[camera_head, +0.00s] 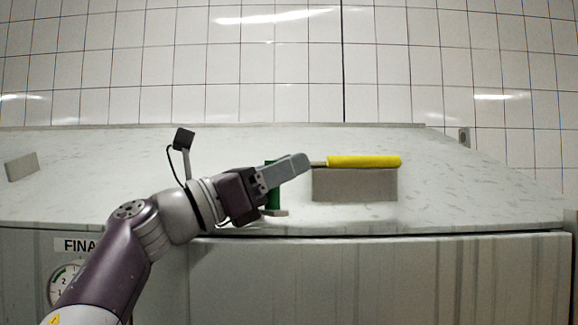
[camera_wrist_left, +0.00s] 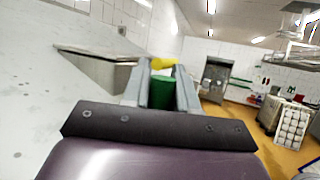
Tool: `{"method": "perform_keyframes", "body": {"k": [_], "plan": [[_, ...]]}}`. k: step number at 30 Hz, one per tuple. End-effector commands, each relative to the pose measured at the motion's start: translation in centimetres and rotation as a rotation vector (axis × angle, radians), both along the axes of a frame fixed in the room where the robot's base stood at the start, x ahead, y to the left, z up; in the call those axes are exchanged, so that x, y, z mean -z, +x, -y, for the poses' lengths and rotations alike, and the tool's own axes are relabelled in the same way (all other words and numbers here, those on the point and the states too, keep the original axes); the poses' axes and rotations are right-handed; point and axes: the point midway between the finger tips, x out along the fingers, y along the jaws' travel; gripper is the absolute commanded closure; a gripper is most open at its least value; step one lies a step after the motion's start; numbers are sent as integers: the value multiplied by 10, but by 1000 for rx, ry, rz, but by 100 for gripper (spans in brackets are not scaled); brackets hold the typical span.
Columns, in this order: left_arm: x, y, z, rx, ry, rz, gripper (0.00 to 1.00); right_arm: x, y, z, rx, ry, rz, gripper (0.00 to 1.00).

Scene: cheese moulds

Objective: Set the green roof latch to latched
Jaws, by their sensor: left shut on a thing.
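The green roof latch (camera_head: 272,197) stands near the front edge of the pale roof surface, with a small grey foot at its base. My left gripper (camera_head: 298,163) reaches across it from the left and hides its middle. In the left wrist view the green latch (camera_wrist_left: 161,92) lies between the two grey fingers of my left gripper (camera_wrist_left: 161,78), which are shut on it. My right gripper is not in view.
A yellow handle (camera_head: 364,161) on a thin rod lies along a grey block (camera_head: 354,186), just right of my fingertips. A smaller grey block (camera_head: 21,167) sits at the far left. A gauge (camera_head: 65,284) is on the front panel. The roof behind is clear.

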Motion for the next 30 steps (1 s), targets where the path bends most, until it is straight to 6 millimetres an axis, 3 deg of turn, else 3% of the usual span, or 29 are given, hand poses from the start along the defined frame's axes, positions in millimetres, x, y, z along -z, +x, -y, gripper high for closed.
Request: {"method": "perform_keyframes", "body": {"k": [10,25,26,27,30], "plan": [[1,-4,-5,109,2,-3,100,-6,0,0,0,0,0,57],[1,-5,-5,123,1,-3,100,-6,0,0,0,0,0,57],[1,-5,-5,123,1,-3,63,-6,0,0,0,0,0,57],[1,-5,-5,123,1,-3,52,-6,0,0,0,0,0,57],[1,-5,-5,123,1,-2,52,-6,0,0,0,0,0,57]]}}
